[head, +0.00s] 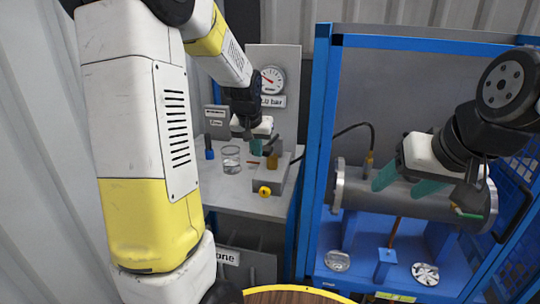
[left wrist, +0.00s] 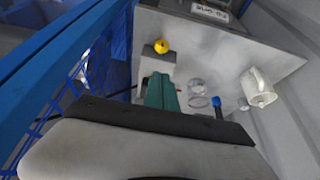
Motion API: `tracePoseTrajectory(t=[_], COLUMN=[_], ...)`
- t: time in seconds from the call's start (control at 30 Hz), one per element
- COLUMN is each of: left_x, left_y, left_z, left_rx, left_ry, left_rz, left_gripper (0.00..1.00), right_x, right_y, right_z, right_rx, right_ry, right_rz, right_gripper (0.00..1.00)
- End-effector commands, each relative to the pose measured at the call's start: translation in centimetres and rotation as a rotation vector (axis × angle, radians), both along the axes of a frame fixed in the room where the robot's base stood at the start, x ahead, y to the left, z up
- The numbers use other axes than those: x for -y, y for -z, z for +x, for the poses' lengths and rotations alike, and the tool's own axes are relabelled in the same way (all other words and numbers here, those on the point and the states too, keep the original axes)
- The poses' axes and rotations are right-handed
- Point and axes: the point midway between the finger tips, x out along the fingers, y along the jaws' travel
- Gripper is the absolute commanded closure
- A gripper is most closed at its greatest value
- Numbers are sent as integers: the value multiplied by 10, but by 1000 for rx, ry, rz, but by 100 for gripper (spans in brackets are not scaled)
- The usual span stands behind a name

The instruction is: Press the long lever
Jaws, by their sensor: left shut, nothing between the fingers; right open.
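My left gripper (head: 256,147) is over the grey bench, its teal fingers together and empty. It stands just above and behind a grey block with a yellow knob (head: 265,190). The left wrist view also shows the closed fingers (left wrist: 160,85) near the block with its yellow knob (left wrist: 161,46). A thin reddish piece (head: 253,162) shows close under the fingertips; I cannot tell whether it is the long lever or whether the fingers touch it. No long lever is clearly made out. My right gripper (head: 407,182) is open and empty in front of the flanged shell (head: 410,199).
A clear beaker (head: 231,160) and a blue-topped item (head: 209,152) stand left of the block. A pressure gauge (head: 272,80) is on the panel behind. A blue frame post (head: 318,130) separates the bench from the shell. Metal discs (head: 425,274) lie below the shell.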

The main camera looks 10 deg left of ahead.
Motion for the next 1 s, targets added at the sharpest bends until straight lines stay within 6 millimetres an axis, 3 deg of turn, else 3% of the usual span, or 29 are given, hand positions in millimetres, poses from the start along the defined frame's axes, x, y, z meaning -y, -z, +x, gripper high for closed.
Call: tracePoseTrajectory(t=[0.2, 0.87, 1.0], left_x=[0, 0, 1], left_y=[-19, -21, -32], left_z=[-11, -12, -24], left_rx=[3, 3, 13], left_ry=[0, 1, 0], left_rz=[0, 0, -13], left_gripper=[100, 100, 100], right_x=[0, 0, 0], right_y=[0, 0, 0], right_z=[0, 0, 0], right_rx=[0, 0, 0], right_ry=[0, 0, 0], right_rz=[0, 0, 0], right_gripper=[40, 40, 40])
